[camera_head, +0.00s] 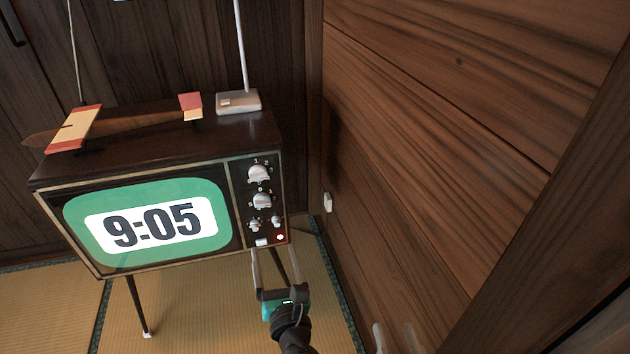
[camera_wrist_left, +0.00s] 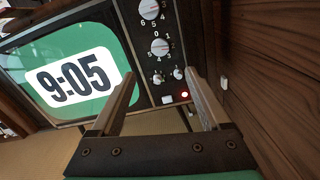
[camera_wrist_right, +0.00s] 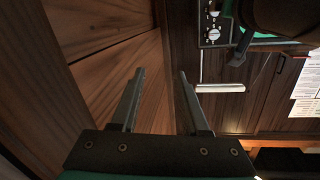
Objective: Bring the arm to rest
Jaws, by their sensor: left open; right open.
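My left gripper (camera_head: 265,252) is open and empty just in front of the lower right corner of an old television (camera_head: 245,190). In the left wrist view its fingers (camera_wrist_left: 163,76) point at the panel with a white button (camera_wrist_left: 167,99) and a lit red lamp (camera_wrist_left: 184,95); nothing is between them. I cannot tell whether a fingertip touches the panel. My right gripper (camera_head: 395,330) shows only its fingertips at the bottom edge, near the wooden wall. In the right wrist view its fingers (camera_wrist_right: 161,73) are apart and empty.
The television screen (camera_head: 150,222) reads 9:05. Round knobs (camera_head: 261,201) sit above the lamp. A model plane (camera_head: 120,124) and a grey antenna base (camera_head: 238,101) stand on top. A wooden wall (camera_head: 430,130) runs close on the right. Tatami floor (camera_head: 195,305) lies below.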

